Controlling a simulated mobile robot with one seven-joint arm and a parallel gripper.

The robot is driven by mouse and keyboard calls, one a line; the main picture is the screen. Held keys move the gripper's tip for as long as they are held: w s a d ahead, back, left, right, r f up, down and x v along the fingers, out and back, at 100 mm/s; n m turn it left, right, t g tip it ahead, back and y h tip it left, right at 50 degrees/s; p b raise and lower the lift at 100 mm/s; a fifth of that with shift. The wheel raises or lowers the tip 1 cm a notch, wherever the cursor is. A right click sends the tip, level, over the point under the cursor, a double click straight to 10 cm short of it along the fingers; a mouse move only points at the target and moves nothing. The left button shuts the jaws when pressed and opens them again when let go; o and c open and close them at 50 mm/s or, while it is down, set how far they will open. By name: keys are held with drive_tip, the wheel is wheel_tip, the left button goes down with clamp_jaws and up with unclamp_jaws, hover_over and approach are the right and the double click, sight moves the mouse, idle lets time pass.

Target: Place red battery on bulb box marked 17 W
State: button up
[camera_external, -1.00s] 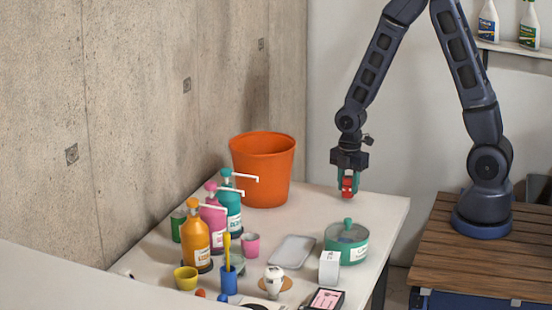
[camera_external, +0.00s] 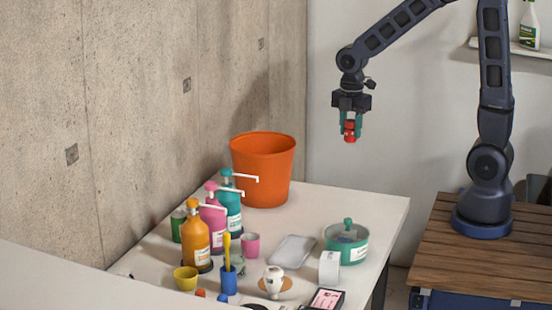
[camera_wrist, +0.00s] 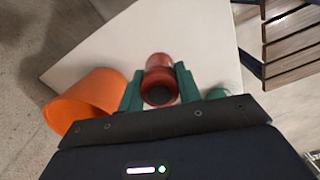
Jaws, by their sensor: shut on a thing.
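My gripper (camera_external: 350,128) is shut on the red battery (camera_external: 350,132) and holds it high above the table, near its back right part. In the wrist view the red battery (camera_wrist: 159,78) sits between the two green fingers of my gripper (camera_wrist: 160,88), its dark round end toward the camera. A small white box (camera_external: 329,267) stands near the table's right edge, in front of the green pot. I cannot read any marking on it, so I cannot tell if it is the 17 W bulb box.
An orange bucket (camera_external: 263,170) stands at the back of the white table (camera_external: 340,204). Pump bottles (camera_external: 196,236) line the left. A green lidded pot (camera_external: 346,243), a grey tray (camera_external: 292,251), a white bulb (camera_external: 273,280) and a pink-and-black box (camera_external: 326,299) lie at the front. The table's back right is clear.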

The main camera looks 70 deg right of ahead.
drive_tip(key=shift+r, duration=0.3)
drive_tip(key=shift+a, duration=0.2)
drive_tip(key=w+a+r+n, duration=0.1)
drive_tip(key=w+a+r, duration=0.15)
drive_tip(key=a, duration=0.95)
wheel_tip(320, 180, up, 5)
drive_tip(key=n, duration=0.2)
hover_over(330, 256)
wheel_tip(330, 256, down, 20)
drive_tip(key=shift+r, duration=0.1)
drive_tip(key=o, duration=1.1)
drive_tip(key=shift+c, duration=0.2)
